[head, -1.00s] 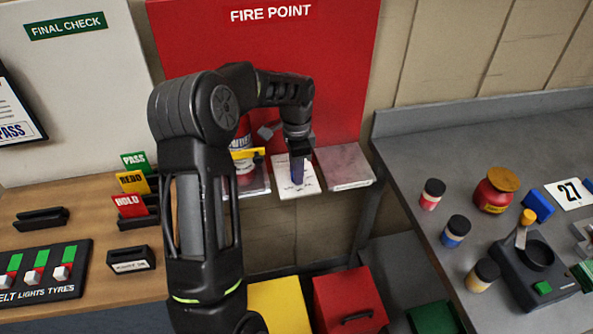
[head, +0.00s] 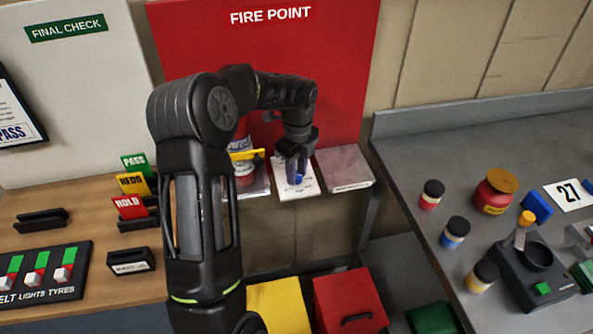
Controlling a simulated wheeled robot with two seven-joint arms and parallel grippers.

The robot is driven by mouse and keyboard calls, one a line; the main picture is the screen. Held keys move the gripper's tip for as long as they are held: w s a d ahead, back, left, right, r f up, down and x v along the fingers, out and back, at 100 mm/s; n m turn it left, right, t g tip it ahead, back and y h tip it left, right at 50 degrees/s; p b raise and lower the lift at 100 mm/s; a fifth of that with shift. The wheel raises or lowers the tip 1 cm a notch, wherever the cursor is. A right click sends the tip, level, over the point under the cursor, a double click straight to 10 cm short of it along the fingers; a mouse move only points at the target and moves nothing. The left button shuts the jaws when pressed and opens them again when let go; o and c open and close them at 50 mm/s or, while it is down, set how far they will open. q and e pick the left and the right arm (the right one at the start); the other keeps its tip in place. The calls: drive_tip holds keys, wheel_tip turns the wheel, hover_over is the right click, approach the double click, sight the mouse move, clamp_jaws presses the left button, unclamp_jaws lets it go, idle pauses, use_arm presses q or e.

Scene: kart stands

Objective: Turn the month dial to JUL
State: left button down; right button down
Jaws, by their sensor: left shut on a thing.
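The month dial shows as a white plate (head: 284,186) on the ledge under the red fire point board, with a small blue knob (head: 299,179) on it. My left gripper (head: 295,177) points down over the plate from above and is shut on the blue knob. The fingers hide much of the knob and the middle of the plate. The month marks are too small and too covered to read. My right gripper is not in view.
A red and white extinguisher (head: 242,170) stands left of the dial, and a pale plate (head: 346,168) lies right of it. Yellow (head: 280,305) and red (head: 350,302) boxes are below. The grey bench (head: 420,150) at right holds jars.

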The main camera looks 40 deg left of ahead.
use_arm(q)
drive_tip(key=m, duration=0.3)
drive_tip(key=shift+m, duration=0.4)
idle(0.3)
drive_tip(key=c, duration=1.1)
unclamp_jaws()
drive_tip(key=shift+r, duration=0.1)
wheel_tip(320, 180, up, 8)
drive_tip(key=shift+w+f+b, duration=0.1)
drive_tip(key=shift+f+b, duration=0.1)
drive_tip(key=shift+b, duration=0.25)
